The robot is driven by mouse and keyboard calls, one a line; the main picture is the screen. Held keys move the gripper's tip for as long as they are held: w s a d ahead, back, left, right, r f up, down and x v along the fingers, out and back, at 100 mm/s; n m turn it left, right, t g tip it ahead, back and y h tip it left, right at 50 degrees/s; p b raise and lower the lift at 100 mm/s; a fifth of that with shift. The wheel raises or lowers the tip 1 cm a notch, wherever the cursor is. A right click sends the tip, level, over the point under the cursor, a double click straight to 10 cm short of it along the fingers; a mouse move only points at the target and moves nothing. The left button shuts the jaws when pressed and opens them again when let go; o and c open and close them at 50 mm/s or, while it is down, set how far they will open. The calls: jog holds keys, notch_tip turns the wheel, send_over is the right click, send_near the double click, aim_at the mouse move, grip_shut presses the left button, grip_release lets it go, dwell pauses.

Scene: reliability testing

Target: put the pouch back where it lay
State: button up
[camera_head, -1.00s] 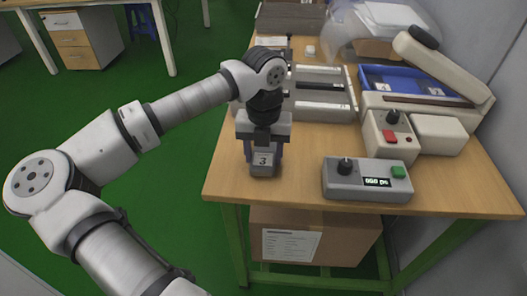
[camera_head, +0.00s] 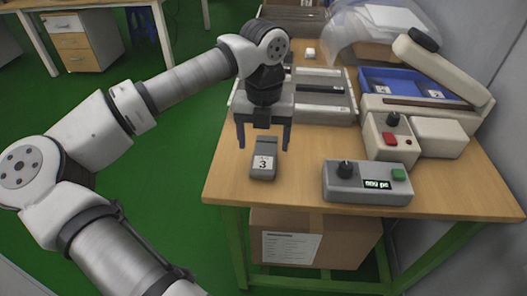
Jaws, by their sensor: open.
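The pouch (camera_head: 264,153) is a small grey packet with a white label marked 3. It lies on the wooden table (camera_head: 232,181) near the front left edge. My gripper (camera_head: 263,147) is open, with its two dark fingers spread to the left and right of the pouch's far end. The fingers look clear of the pouch and a little above it.
A blue bin (camera_head: 413,78) with labelled items stands at the back right. A grey control box (camera_head: 340,194) with a display and a beige machine (camera_head: 437,134) stand to the right. Bare tabletop lies around the pouch.

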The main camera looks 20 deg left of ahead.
aim_at(264, 158)
notch_tip(264, 158, up, 7)
dwell(0.3)
